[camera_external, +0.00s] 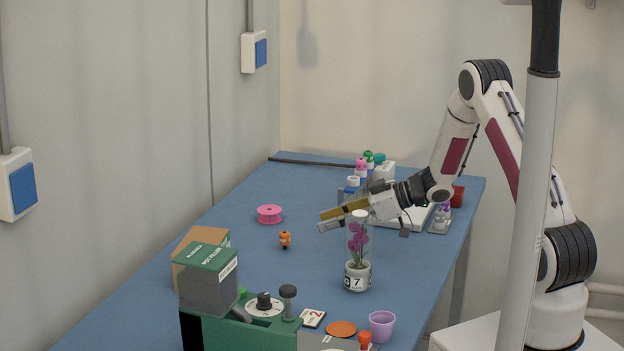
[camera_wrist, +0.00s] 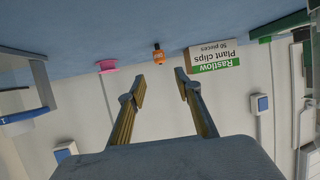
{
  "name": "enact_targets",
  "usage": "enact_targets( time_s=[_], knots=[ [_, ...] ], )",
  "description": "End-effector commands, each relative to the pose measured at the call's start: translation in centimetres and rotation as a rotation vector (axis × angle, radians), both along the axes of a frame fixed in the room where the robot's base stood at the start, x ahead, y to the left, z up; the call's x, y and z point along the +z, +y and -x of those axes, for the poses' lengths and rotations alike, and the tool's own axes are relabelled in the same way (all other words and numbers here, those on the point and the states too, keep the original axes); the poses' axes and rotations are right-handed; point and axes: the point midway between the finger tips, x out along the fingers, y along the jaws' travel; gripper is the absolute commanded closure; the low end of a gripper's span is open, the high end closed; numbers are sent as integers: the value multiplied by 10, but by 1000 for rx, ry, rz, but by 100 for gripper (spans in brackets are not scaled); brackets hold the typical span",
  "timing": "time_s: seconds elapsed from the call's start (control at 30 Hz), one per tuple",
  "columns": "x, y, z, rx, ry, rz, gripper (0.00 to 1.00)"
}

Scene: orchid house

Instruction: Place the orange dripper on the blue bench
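A small orange dripper (camera_external: 285,240) with a dark band stands on the blue bench (camera_external: 250,262), apart from other things. In the wrist view the orange dripper (camera_wrist: 159,56) shows beyond and between my fingertips, with the bench (camera_wrist: 120,40) across the top. My gripper (camera_external: 324,219) is above the bench, to the right of the dripper in the external view, and touches nothing that I can see. In the wrist view my gripper (camera_wrist: 160,88) has its two fingers spread with nothing between them.
A pink spool (camera_external: 269,214) lies behind the dripper. A plant clips box (camera_wrist: 214,56) stands near it. A potted orchid (camera_external: 358,270) stands below my gripper in the picture. Bench around the dripper is clear.

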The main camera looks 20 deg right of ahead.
Motion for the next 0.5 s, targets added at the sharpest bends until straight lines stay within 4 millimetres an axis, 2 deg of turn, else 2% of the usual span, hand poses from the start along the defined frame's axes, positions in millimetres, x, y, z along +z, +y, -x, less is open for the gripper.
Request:
enact_targets(
  time_s=[0.3, 0.5],
  knots=[
    [2, -1, -1, -5, -2, 4, 66],
    [17, -10, -10, -53, -26, 42, 66]
  ],
)
